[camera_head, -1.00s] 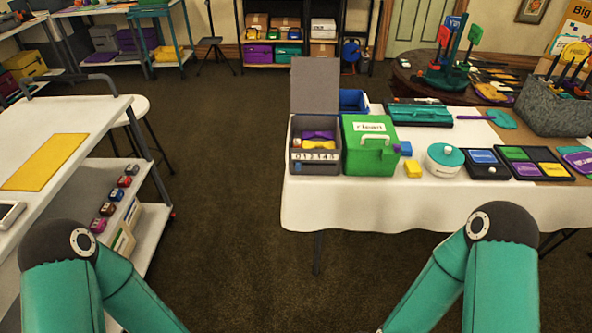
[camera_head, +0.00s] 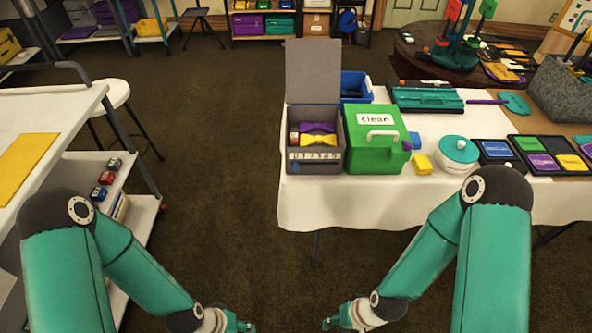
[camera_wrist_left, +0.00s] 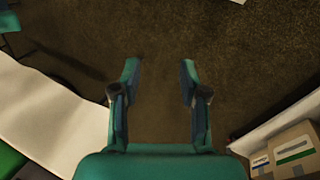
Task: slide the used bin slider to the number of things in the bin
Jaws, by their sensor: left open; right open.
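The grey bin (camera_head: 342,149) stands open at the left end of the white-clothed table, its lid (camera_head: 313,72) upright behind it. A purple bow-shaped piece (camera_head: 318,128) and a yellow one (camera_head: 318,140) lie inside; a small pale and reddish thing shows at the inner left, unclear. The front has a number strip (camera_head: 315,154) starting at 0. A small blue slider (camera_head: 295,167) sits below its left end, near 0. My right gripper (camera_head: 328,323) is open, low in front of the table. My left gripper (camera_head: 248,326) is open and empty over floor, also in the left wrist view (camera_wrist_left: 159,68).
A green bin (camera_head: 365,155) labelled "clean" stands close against the grey bin's right side. A yellow block (camera_head: 421,163) and a teal-lidded white pot (camera_head: 457,156) are farther right. A white cart (camera_head: 70,105) stands left. Carpet between is free.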

